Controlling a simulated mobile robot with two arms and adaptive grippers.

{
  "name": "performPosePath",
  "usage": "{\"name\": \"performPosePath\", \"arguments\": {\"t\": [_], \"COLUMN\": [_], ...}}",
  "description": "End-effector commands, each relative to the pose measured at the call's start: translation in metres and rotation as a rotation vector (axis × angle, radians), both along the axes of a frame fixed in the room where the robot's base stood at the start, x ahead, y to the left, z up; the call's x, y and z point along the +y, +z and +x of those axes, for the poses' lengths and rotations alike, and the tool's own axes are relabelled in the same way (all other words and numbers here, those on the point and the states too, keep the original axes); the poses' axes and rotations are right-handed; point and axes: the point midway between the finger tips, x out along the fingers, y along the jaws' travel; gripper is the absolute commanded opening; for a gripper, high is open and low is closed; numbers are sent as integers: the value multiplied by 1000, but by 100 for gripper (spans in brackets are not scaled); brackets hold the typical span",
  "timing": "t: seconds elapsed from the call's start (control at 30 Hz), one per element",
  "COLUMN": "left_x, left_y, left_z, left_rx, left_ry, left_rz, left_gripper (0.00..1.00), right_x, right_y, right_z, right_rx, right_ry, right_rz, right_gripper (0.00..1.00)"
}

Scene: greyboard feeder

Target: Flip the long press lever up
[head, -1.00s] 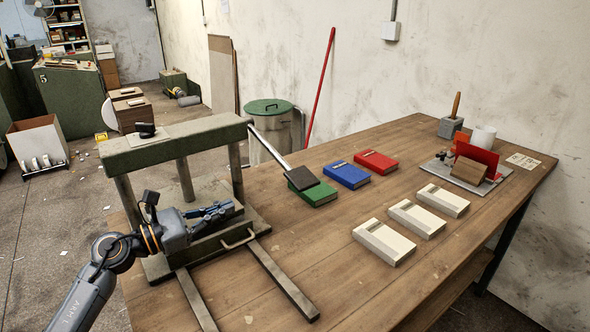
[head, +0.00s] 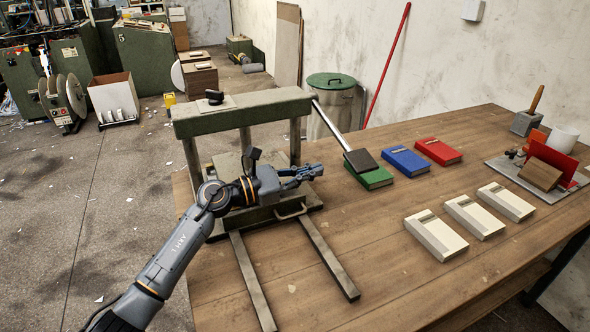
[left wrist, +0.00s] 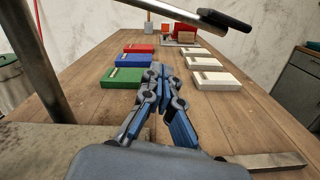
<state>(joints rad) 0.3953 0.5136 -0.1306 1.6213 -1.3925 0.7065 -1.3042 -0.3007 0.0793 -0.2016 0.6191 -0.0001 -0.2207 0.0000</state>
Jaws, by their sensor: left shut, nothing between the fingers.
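The long press lever (head: 332,126) is a bare metal rod with a dark flat grip (head: 361,160) at its end. It slants down from the press (head: 240,112), and in the head view its grip overlaps the green book (head: 377,178). In the left wrist view the rod crosses the top, with the dark grip (left wrist: 224,20) at its end. My left gripper (head: 318,170) is shut and empty, just past the press's right post, lower than the lever's grip and apart from it. Its fingertips (left wrist: 160,72) lie close together in the wrist view. My right gripper is not in view.
Blue (head: 406,161) and red (head: 438,151) books lie beyond the green one. Several cream blocks (head: 435,236) lie at the right. Two metal rails (head: 328,258) run forward from the press. A tray (head: 510,170) with tools stands far right. The table front is clear.

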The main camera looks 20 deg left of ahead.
Motion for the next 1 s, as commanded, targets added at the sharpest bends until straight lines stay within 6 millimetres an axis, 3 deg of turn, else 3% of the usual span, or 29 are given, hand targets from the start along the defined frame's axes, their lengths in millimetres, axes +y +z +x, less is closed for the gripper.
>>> {"name": "performPosePath", "arguments": {"t": [0.17, 0.2, 0.4, 1.0], "left_x": [-28, -29, -35, -38], "left_y": [5, 17, 36, 43], "left_z": [26, 24, 22, 21], "left_rx": [-1, -3, -1, 8], "left_ry": [-2, -2, 0, 0], "left_rz": [-2, 0, 1, -8], "left_gripper": [0, 0, 0, 0], "right_x": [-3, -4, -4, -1], "right_y": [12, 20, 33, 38], "right_z": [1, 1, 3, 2], "right_rx": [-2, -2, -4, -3], "right_ry": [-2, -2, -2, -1], "right_rz": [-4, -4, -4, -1], "right_gripper": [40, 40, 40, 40]}}
